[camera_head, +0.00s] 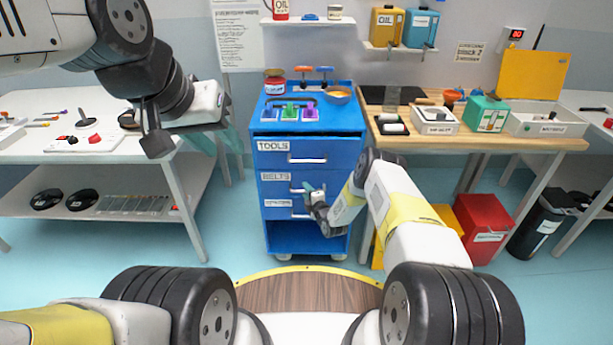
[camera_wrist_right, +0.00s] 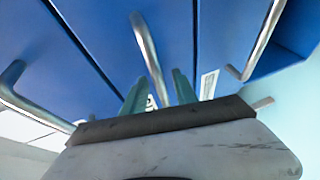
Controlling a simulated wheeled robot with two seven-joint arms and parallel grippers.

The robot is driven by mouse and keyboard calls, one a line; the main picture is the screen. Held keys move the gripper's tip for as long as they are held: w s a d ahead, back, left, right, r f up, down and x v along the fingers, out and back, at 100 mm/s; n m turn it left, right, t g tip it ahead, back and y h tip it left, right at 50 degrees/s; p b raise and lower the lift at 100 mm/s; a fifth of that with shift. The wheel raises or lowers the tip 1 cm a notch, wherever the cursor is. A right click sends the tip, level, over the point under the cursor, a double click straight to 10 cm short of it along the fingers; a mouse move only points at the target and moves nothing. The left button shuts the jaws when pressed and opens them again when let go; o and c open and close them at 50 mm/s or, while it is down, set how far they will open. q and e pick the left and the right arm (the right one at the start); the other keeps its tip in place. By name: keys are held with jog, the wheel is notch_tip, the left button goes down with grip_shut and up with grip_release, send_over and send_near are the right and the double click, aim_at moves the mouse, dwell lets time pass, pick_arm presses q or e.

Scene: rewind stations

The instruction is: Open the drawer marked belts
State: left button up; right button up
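The blue drawer cabinet (camera_head: 257,225) stands ahead in the middle. The drawer marked BELTS (camera_head: 276,189) is the second one down, under the TOOLS drawer (camera_head: 273,160), and looks flush with the front. Its metal handle (camera_head: 298,190) is partly covered by my right gripper (camera_head: 312,190). In the right wrist view, the right gripper's green fingers (camera_wrist_right: 158,93) stand apart, one on each side of a metal handle (camera_wrist_right: 148,45); a gap shows between them. My left gripper (camera_head: 222,132) hangs at upper left, away from the cabinet; its finger opening is unclear.
A third drawer (camera_head: 279,212) and an open bottom shelf (camera_head: 290,236) lie below. A wooden workbench (camera_head: 495,140) with bins stands right, with a red bin (camera_head: 484,222) beneath. A white table (camera_head: 110,152) stands left. The floor before the cabinet's left side is clear.

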grip_shut()
dwell(1.5)
